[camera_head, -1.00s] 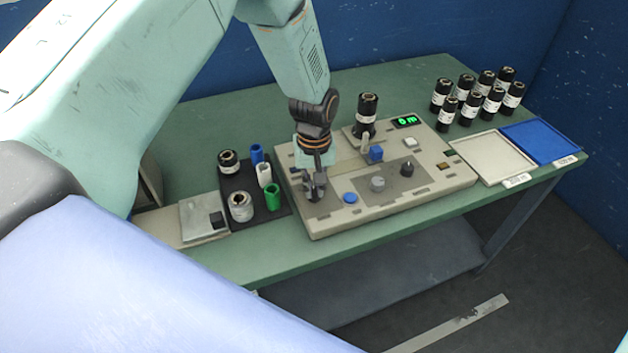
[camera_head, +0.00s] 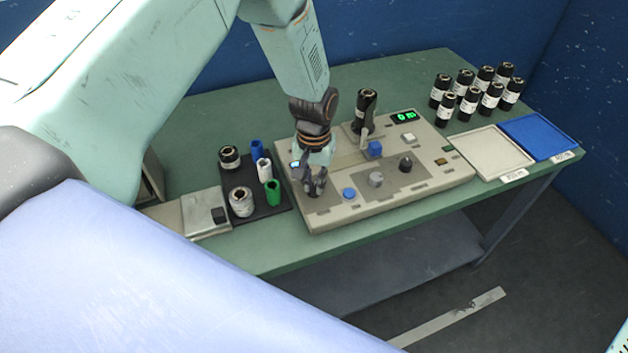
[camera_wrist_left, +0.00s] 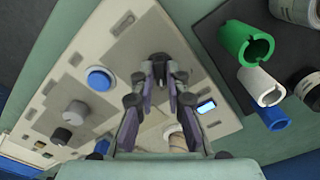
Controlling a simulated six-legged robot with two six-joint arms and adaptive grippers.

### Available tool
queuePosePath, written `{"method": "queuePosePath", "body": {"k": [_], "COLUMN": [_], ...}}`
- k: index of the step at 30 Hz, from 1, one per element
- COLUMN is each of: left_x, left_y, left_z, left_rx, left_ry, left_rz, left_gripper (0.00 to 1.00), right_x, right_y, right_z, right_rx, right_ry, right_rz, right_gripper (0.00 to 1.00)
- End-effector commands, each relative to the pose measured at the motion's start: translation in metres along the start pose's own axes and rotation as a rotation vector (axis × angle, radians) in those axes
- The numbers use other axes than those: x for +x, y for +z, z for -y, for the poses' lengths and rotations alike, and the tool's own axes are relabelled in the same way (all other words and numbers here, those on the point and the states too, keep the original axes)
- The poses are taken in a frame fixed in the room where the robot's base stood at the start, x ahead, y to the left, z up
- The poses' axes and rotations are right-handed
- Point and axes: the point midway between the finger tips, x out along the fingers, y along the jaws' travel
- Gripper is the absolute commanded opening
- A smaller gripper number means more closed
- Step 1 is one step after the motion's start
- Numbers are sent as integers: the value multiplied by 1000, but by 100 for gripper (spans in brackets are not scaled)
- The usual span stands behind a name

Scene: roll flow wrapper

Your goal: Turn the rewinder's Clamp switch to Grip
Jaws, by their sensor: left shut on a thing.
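The rewinder (camera_head: 350,212) is a beige panel machine on the green table. Its switch, a small dark knob (camera_wrist_left: 160,60), sits on a grey patch at the panel's left end; I take it to be the Clamp switch, as no label is readable. My left gripper (camera_head: 316,190) points down over this patch. In the left wrist view its two fingers (camera_wrist_left: 161,73) are closed about the knob, one on each side. In the head view the gripper hides the knob, so its setting cannot be read. My right gripper is not in view.
Close by are a blue button (camera_head: 349,194), a grey knob (camera_head: 376,180) and a black knob (camera_head: 406,165). A small lit screen (camera_wrist_left: 206,107) is beside the fingers. A dark tray (camera_head: 262,208) with cores stands left. Black rolls and two trays (camera_head: 490,156) are right.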

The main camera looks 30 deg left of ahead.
Motion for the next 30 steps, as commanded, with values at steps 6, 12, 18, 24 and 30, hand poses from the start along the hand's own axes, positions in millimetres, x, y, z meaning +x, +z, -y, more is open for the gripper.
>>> {"method": "queuePosePath", "body": {"k": [6,12,18,24,30], "left_x": [0,0,0,0,-19], "left_y": [1,1,0,0,-2], "left_z": [0,0,0,0,0], "left_rx": [4,3,1,0,0], "left_ry": [-1,-1,-1,0,1], "left_rz": [2,2,0,0,-5], "left_gripper": [0,27,37,37,37], "right_x": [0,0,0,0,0], "right_y": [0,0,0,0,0], "right_z": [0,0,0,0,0], "right_rx": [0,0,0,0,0], "right_ry": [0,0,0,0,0], "right_rz": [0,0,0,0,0], "right_gripper": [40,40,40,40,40]}}
